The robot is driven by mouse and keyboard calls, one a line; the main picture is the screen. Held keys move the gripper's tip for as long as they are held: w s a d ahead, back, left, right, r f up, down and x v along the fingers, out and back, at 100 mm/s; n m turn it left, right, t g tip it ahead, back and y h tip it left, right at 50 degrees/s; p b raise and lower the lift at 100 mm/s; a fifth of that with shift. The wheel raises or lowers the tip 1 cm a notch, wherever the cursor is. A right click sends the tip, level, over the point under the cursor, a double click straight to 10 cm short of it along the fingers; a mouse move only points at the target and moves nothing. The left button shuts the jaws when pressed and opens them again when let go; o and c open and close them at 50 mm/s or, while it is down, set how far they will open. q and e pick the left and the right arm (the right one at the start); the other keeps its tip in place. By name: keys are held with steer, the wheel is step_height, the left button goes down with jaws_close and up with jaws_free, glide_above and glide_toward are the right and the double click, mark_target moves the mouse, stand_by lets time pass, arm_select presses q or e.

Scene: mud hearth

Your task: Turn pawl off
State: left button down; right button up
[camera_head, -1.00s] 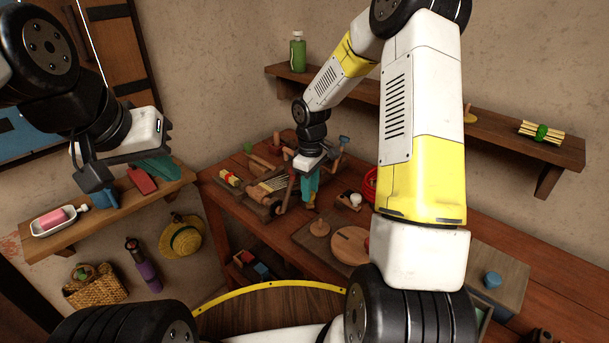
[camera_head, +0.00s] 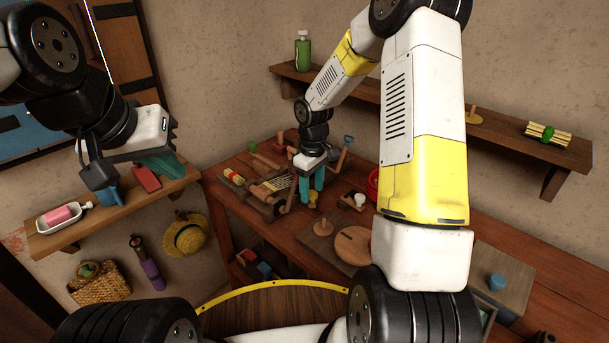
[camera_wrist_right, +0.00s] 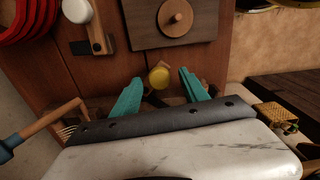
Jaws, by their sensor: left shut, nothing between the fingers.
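A wooden device with rods and a row of pale slats (camera_head: 275,186) stands on the red-brown table. I cannot tell for sure which part is the pawl. Contact with the knob cannot be told. My left gripper (camera_head: 163,166) is shut and empty by the left wall shelf.
A blue-ended wooden handle (camera_head: 345,150) sticks up close by my right gripper. A red bowl (camera_wrist_right: 22,20) stands near.

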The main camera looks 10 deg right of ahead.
mark_target(312, 192)
step_height(312, 192, up, 7)
steer(key=shift+r, duration=0.4)
stand_by(0.4)
steer(key=s+d+r+m+t, duration=0.2)
steer(key=s+r+m+t, duration=0.15)
steer(key=s+r, duration=1)
steer(key=s+r+m+t+y, duration=0.2)
steer(key=s+r+m, duration=0.2)
steer(key=s, duration=0.6)
steer(key=shift+s+a+r+t, duration=0.25)
steer(key=shift+a+r+t, duration=0.15)
steer(key=shift+r, duration=0.3)
